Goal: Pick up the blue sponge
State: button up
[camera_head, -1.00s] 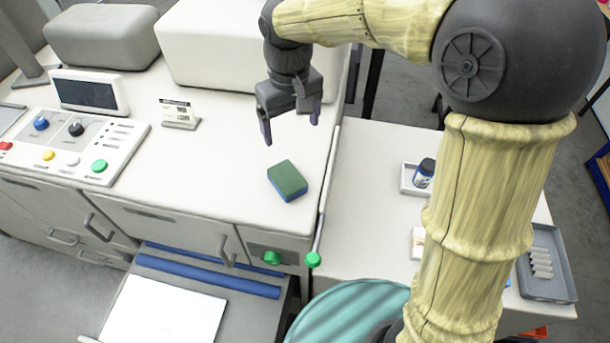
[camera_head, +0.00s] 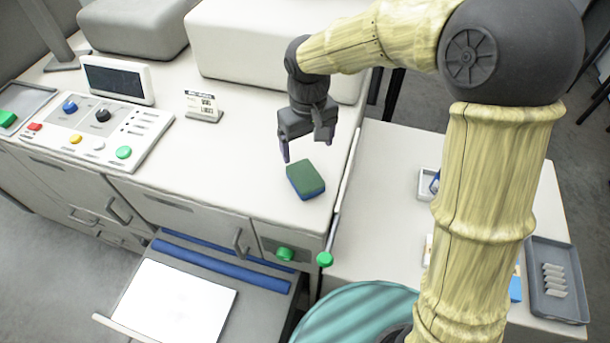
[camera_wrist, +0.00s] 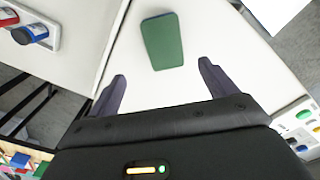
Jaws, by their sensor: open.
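The blue sponge (camera_head: 306,180) has a green top face and blue sides. It lies flat on the white counter, near the counter's right edge. My gripper (camera_head: 308,149) is open and empty, above and just behind the sponge in the head view. In the wrist view the sponge (camera_wrist: 163,41) shows its green face beyond the fingertips, between the lines of the two spread fingers (camera_wrist: 161,80). The fingers do not appear to touch it.
A control panel (camera_head: 85,136) with coloured knobs and a small sign (camera_head: 203,107) stand left on the counter. A white block-shaped housing (camera_head: 262,50) is behind. A separate white table (camera_head: 385,190) is right, with a grey tray (camera_head: 555,280). Counter around the sponge is clear.

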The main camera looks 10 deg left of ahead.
send_over(305, 175)
jog(key=f, duration=0.5)
jog(key=shift+w+d+p, duration=0.25)
jog(key=shift+w+p, duration=0.05)
jog(key=shift+p, duration=0.1)
jog(key=shift+s+a+f+p, duration=0.15)
jog(key=shift+f+p, duration=0.35)
jog(key=shift+f, duration=0.8)
jog(key=shift+s+a+f+p, duration=0.15)
jog(key=shift+f+p, duration=0.35)
jog(key=shift+f, duration=0.75)
jog(key=shift+d, duration=0.1)
jog(key=c, duration=1.2)
jog(key=shift+o, duration=0.2)
jog(key=shift+r, duration=0.15)
notch_tip(305, 175, up, 10)
jog(key=b, duration=0.2)
